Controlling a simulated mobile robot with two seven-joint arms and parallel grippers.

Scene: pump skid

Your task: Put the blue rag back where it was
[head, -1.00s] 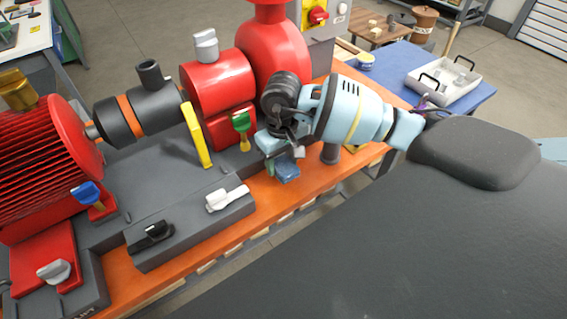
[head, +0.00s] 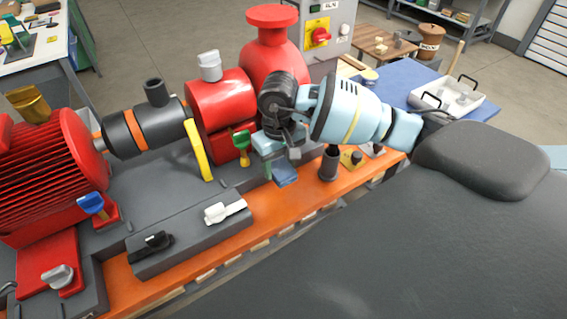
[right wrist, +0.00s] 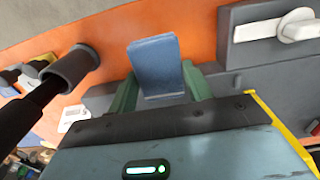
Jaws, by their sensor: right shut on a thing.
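The blue rag (head: 284,173) is a small folded piece between the fingers of my right gripper (head: 275,163). In the right wrist view the rag (right wrist: 156,62) stands out past the two green fingers (right wrist: 157,92), which close on it from both sides. In the head view it hangs in front of the orange bench top (head: 255,222), right of the green-handled valve (head: 242,142). I cannot tell whether its lower edge touches a surface. My left gripper is not in view.
A dark upright cylinder (head: 329,164) stands right of the rag. The yellow guard (head: 197,151) and red pump (head: 222,98) are to the left. Bare orange bench lies along the front.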

